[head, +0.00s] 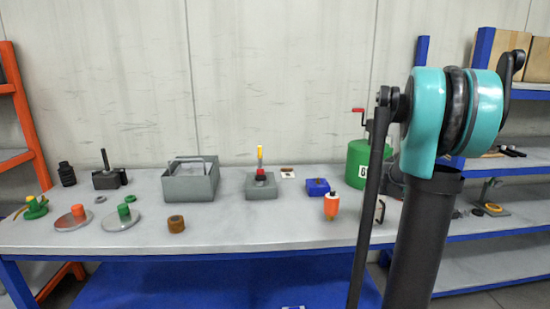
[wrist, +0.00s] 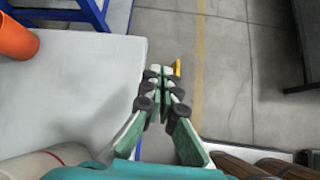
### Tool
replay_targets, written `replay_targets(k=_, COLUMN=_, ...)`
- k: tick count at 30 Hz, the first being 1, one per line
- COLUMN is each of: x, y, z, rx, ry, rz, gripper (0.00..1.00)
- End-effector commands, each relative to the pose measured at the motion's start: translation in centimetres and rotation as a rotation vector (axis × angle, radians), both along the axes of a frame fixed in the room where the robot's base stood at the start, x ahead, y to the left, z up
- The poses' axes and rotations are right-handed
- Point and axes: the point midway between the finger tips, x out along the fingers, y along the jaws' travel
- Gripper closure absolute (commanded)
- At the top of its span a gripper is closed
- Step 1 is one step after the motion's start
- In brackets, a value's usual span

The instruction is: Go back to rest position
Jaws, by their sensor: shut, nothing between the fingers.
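My gripper (wrist: 160,78) shows in the wrist view, pointing away from the camera. Its green and black fingers are together with nothing between them. It is over or beside the right edge of a grey surface (wrist: 75,95), with the floor beyond. A small yellow piece (wrist: 177,68) shows just past the fingertips; I cannot tell what it belongs to. In the head view my teal and black arm stands at the right, and my gripper is out of that picture.
The grey workbench (head: 260,234) holds a grey toolbox (head: 190,187), a jack with a yellow top (head: 260,184), an orange float-shaped object (head: 331,206) and a green canister (head: 358,163). Shelves stand on both sides. The wrist view shows an orange cylinder (wrist: 16,38) and open floor (wrist: 235,90).

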Motion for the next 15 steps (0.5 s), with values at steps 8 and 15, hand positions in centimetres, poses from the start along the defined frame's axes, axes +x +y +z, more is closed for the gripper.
replay_targets(k=8, x=-1.1, y=4.0, z=-1.1, rx=0.082, ry=-0.14, rz=-0.092, gripper=1.0)
replay_targets(k=15, x=-3.3, y=10.0, z=-2.9, rx=0.224, ry=-0.336, rz=-0.254, gripper=1.0)
